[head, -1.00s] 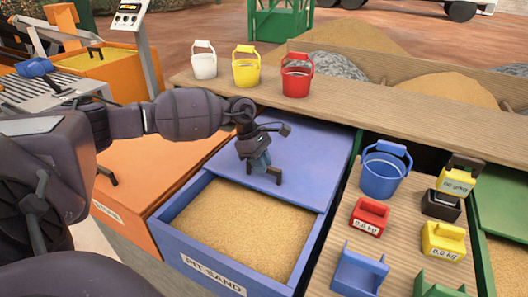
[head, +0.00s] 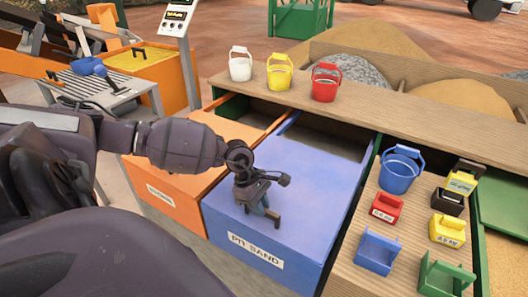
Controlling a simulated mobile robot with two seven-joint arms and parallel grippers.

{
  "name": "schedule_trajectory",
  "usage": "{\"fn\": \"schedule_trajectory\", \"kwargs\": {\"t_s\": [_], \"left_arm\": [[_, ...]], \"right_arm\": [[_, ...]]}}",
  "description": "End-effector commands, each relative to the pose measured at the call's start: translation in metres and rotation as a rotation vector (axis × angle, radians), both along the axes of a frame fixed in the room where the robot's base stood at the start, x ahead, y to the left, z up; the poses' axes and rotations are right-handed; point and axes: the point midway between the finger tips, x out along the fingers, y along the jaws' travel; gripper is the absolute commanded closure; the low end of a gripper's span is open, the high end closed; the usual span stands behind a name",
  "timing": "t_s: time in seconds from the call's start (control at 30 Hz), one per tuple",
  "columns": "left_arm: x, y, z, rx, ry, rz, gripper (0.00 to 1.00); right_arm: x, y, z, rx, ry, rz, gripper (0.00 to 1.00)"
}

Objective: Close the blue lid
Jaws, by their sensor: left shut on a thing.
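The blue lid (head: 305,190) lies flat over the front of the blue box marked "PIT SAND" (head: 290,273). A dark gap is visible behind the lid, under the wooden shelf. My left gripper (head: 264,208) is shut on the lid's dark handle (head: 277,219) near the front edge, and it hides part of that handle. My right gripper is not in view.
An orange box (head: 172,200) stands left of the blue one. A wooden shelf (head: 420,110) behind carries white, yellow and red buckets (head: 326,82). On the right, a wooden board (head: 345,280) holds a blue bucket (head: 400,169) and several colored weights and scoops.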

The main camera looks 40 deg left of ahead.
Motion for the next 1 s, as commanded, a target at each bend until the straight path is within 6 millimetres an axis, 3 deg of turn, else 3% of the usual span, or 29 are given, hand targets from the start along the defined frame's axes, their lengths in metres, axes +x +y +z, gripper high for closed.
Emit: {"fn": "schedule_trajectory", "kwargs": {"t_s": [0.43,0.47,0.6,1.0], "left_arm": [[-0.0067,-0.0016,-0.0011,0.0,0.006,-0.002,1.0],[-0.0068,-0.0016,-0.0012,0.001,0.006,-0.002,0.8],[-0.0064,-0.0015,-0.0011,0.0,0.005,-0.002,0.59],[-0.005,0.002,0.0059,0.002,0.0,0.0,0.57]], "right_arm": [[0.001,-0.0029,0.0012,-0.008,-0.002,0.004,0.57],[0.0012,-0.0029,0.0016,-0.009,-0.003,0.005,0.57],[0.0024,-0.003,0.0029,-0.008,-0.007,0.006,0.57],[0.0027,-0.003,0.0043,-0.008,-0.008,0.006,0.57]]}}
